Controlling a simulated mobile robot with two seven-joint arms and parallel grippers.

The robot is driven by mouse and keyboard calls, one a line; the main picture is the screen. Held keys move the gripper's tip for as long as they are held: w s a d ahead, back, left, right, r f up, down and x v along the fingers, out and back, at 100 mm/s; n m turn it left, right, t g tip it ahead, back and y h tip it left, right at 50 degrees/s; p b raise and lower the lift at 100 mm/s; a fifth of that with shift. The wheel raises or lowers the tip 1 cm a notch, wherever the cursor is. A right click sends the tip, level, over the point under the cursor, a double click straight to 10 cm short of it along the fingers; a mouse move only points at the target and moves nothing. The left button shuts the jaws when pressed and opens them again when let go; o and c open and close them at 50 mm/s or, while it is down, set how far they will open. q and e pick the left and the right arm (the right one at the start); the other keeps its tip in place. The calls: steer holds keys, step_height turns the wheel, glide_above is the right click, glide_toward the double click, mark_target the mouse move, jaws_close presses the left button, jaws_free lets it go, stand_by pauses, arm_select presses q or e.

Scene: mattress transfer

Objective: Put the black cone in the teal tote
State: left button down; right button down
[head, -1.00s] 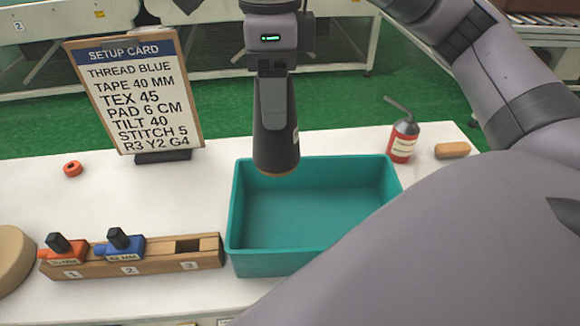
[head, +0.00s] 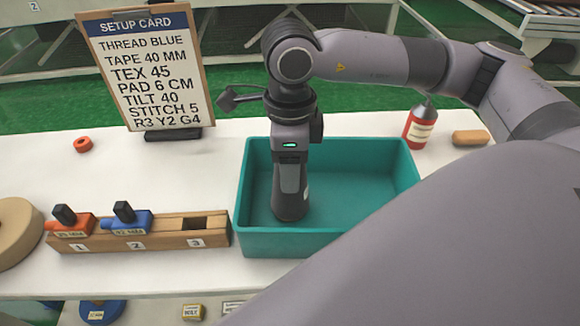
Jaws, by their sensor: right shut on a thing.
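The black cone (head: 289,208) is held upright below my right gripper (head: 290,178), with its wide end down. It is inside the teal tote (head: 350,240), towards the tote's left side. I cannot tell whether its base touches the tote floor. My right gripper is shut on the cone's upper part and hides some of it. The rest of the tote floor that I see is empty. My left gripper is out of view.
A setup card (head: 146,70) stands behind left. A wooden rack (head: 165,238) with an orange block (head: 72,224) and a blue block (head: 128,222) is left of the tote. A red bottle (head: 419,128) and a tan piece (head: 470,138) are behind right. An orange ring (head: 83,144) lies at left.

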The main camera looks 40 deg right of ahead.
steer(key=shift+f, duration=0.35)
steer(key=shift+f, duration=0.1)
steer(key=shift+f, duration=0.15)
steer(key=shift+c, duration=2.4)
jaws_free()
step_height(320, 180, up, 12)
steer(key=shift+r+p, duration=0.25)
steer(key=shift+p, duration=0.05)
